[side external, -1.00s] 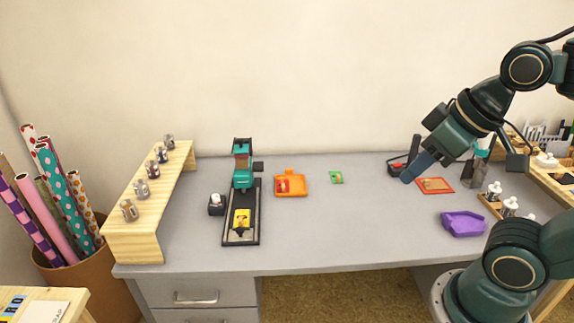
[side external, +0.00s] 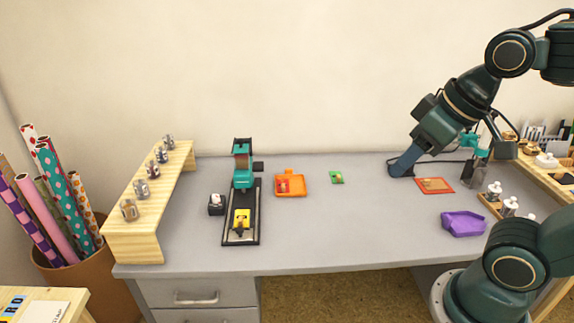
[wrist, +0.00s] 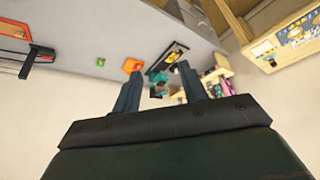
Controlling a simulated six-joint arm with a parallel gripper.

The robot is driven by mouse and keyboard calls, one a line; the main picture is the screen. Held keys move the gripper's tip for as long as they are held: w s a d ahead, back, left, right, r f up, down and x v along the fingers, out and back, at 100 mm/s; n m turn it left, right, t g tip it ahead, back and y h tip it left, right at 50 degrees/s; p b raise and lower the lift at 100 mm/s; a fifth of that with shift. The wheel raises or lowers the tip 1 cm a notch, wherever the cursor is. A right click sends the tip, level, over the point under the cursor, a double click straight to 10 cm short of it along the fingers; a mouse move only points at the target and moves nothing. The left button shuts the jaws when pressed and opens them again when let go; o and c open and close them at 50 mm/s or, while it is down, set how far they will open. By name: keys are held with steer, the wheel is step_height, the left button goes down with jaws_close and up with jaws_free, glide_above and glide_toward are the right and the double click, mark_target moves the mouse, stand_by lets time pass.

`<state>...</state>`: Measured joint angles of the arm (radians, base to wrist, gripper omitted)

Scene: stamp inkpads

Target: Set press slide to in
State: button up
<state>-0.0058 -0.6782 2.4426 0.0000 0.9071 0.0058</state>
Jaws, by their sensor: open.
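The press is a teal and black machine (side external: 243,166) at the left of the grey desk. Its long black slide rail (side external: 256,205) runs toward the desk's front edge. A yellow plate (side external: 241,218) with a small dark piece on it sits on the rail, in front of the press head. In the wrist view the press (wrist: 158,90) shows far off between the fingers, with the yellow plate (wrist: 173,56) on its rail. My gripper (side external: 393,172) is at the right part of the desk, well away from the press. In the wrist view its two fingers (wrist: 160,85) are apart with nothing between them.
An orange tray (side external: 291,193) and a green card (side external: 336,177) lie right of the press. A small black holder (side external: 216,208) stands left of it. A wooden shelf (side external: 150,240) with jars is further left. A red-edged card (side external: 450,186) and purple tray (side external: 463,231) lie right. The desk middle is clear.

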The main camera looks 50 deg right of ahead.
steer(key=w+a+r+g, duration=0.1)
steer(key=w+r+g, duration=0.1)
steer(key=w, duration=1)
steer(key=g, duration=0.3)
glide_above(240, 229)
step_height(240, 229, down, 22)
steer(key=shift+w, duration=0.1)
steer(key=shift+f, duration=0.1)
steer(key=shift+f, duration=6.8)
jaws_close()
